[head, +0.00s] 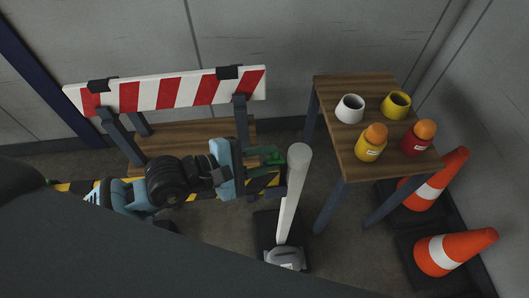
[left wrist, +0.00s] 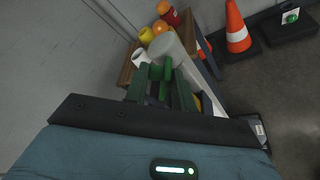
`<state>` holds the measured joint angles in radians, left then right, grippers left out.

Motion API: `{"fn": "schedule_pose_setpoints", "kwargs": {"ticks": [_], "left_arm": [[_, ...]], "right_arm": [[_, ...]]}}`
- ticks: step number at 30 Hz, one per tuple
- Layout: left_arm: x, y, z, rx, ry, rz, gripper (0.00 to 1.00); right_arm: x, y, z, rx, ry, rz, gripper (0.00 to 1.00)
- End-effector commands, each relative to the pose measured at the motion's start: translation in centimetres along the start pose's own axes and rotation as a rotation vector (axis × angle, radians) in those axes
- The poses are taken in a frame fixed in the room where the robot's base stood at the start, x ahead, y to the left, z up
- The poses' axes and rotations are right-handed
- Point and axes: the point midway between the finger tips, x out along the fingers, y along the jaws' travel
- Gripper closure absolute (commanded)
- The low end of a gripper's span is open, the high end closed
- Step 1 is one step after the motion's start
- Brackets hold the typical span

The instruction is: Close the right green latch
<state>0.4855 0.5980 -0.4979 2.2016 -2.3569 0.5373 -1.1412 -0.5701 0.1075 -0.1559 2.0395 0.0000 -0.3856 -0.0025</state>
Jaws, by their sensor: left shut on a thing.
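In the left wrist view the green latch (left wrist: 165,75) shows between the dark green fingers of my left gripper (left wrist: 163,85). The fingers partly cover the latch, so I cannot tell its exact angle. My right gripper is not in view.
The red-and-white barrier board (head: 185,88) stands behind my left arm. A wooden table (head: 350,160) with two cups and two bottles is right of the post. Orange cones (head: 455,252) stand at the far right. The post's grey base (head: 285,257) is on the floor.

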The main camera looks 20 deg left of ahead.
Motion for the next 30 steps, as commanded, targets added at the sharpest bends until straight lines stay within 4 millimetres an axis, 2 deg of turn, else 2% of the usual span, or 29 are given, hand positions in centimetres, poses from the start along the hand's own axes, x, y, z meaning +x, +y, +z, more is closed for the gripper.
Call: {"fn": "schedule_pose_setpoints", "kwargs": {"ticks": [17,30], "left_arm": [[-0.1,-1.3,0.2,0.268,-0.001,0.121,0.97],[-0.1,-2.2,0.2,0.427,-0.001,0.188,0.97]], "right_arm": [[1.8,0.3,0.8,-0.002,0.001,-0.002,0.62],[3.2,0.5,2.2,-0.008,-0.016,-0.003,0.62]]}}
